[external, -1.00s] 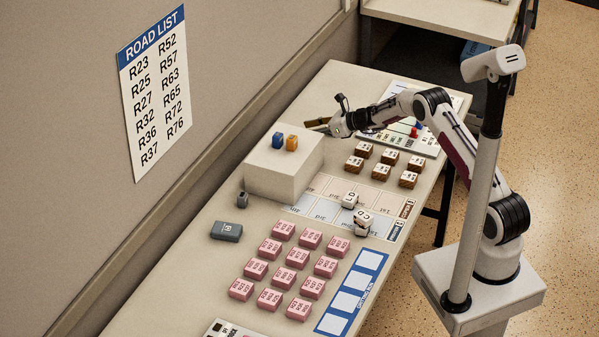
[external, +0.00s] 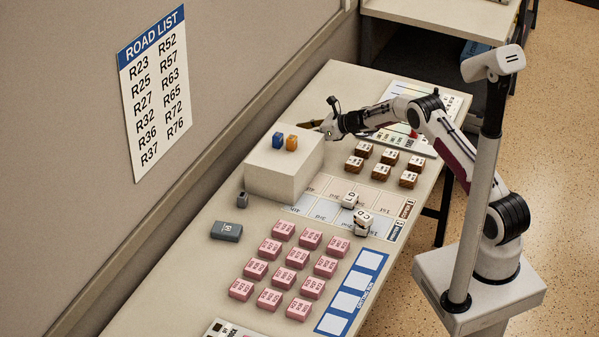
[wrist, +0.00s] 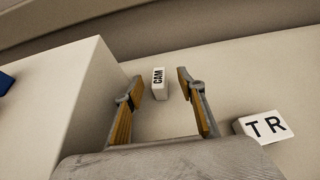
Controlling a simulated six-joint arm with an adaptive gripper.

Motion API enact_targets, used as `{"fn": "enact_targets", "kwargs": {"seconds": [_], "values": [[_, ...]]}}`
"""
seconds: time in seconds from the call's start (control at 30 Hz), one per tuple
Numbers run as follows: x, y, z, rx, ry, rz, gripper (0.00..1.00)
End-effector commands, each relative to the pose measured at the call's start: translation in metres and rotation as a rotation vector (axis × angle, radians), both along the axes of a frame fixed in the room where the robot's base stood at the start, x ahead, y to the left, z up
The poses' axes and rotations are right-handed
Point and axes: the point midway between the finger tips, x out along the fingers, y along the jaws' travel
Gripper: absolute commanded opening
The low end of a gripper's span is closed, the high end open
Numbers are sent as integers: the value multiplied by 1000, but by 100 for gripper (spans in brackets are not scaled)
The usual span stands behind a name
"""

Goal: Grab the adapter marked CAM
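The adapter marked CAM (wrist: 159,84) is a small white block with black letters. In the wrist view it lies on the pale table ahead of my gripper (wrist: 160,88), between the lines of the two fingers. The fingers are apart and nothing is between their pads; the adapter looks a little beyond the tips. In the external view my gripper (external: 312,127) is at the back right edge of the white box, and the CAM adapter is hidden there.
The tall white box (external: 285,165) stands close at left, with a blue block (external: 278,140) and an orange block (external: 292,142) on top. A white block marked TR (wrist: 264,126) lies right of my fingers. Brown-sided blocks (external: 390,157) and pink blocks (external: 297,257) cover the nearer table.

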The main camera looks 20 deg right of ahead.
Motion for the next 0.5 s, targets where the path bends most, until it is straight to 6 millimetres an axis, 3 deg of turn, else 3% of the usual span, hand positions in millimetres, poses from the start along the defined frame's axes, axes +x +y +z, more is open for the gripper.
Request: {"fn": "enact_targets", "kwargs": {"seconds": [0.5], "values": [[17, 21, -14, 0, -1, 0, 39]]}}
